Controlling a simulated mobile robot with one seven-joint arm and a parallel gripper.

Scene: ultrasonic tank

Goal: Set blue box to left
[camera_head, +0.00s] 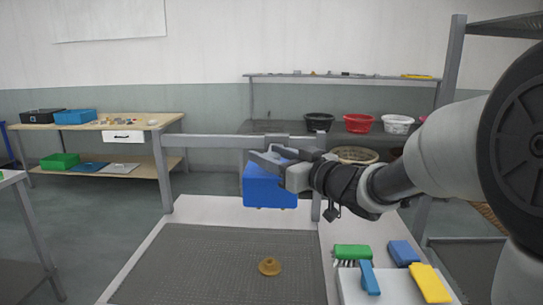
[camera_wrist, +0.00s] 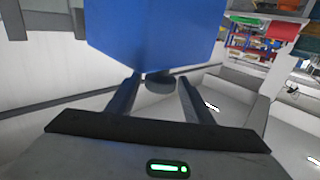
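The blue box (camera_head: 268,189) is below my gripper (camera_head: 268,157) near the back of the grey-topped table in the head view. It looks upright, with small yellowish feet at its underside. In the wrist view, the blue box (camera_wrist: 155,35) fills the top middle, just past the fingertips. My gripper (camera_wrist: 160,85) has its two fingers on either side of a small grey knob at the box and appears shut on it. The exact contact is hard to see. Whether the box's underside touches the table is unclear.
A grey mat (camera_head: 215,260) covers the table's front, with a brown round piece (camera_head: 269,266) on it. A wooden bench (camera_head: 130,125) stands back left; basins (camera_head: 359,123) stand behind.

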